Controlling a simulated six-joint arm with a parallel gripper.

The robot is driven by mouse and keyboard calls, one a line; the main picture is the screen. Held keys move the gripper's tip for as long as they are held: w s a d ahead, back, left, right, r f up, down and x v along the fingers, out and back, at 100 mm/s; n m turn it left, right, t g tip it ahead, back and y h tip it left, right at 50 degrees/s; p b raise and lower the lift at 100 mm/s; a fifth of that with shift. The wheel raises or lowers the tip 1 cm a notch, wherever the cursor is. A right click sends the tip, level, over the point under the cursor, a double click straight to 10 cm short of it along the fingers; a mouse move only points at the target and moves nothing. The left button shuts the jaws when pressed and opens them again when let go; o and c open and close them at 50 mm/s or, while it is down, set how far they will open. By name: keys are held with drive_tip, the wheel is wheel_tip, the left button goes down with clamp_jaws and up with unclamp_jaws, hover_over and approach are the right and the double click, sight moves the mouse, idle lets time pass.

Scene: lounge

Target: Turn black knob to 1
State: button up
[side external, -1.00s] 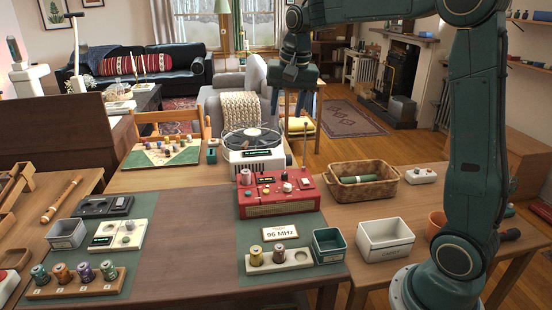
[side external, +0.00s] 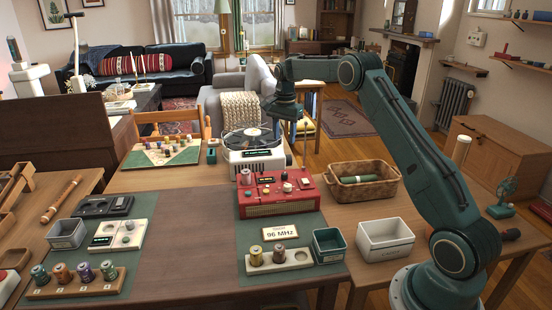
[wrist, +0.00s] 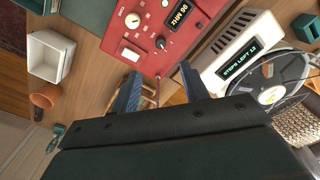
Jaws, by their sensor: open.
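The black knob (wrist: 160,43) sits on the face of a red radio in the wrist view, just beyond and between my fingertips. The red radio (side external: 255,208) also shows in the side view on the green mat, with several small knobs too tiny to read. My gripper (wrist: 157,74) is open and empty, with its two blue-grey fingers apart. In the side view my gripper (side external: 287,126) hangs in the air, above and behind the radio. It touches nothing. The number the black knob points to cannot be read.
A white device with a round fan-like top (side external: 253,156) stands behind the radio; its display reads "STEPS LEFT 12" in the wrist view (wrist: 240,63). A wicker basket (side external: 385,190) and white bin (side external: 386,250) stand to the right. A "96 MHz" card (side external: 280,232) lies in front.

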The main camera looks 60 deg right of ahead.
sight(285, 174)
drive_tip(key=shift+w+d+f, duration=0.1)
drive_tip(key=shift+d+f, duration=0.3)
drive_tip(key=shift+f, duration=0.2)
drive_tip(key=shift+f, duration=6.85)
clamp_jaws()
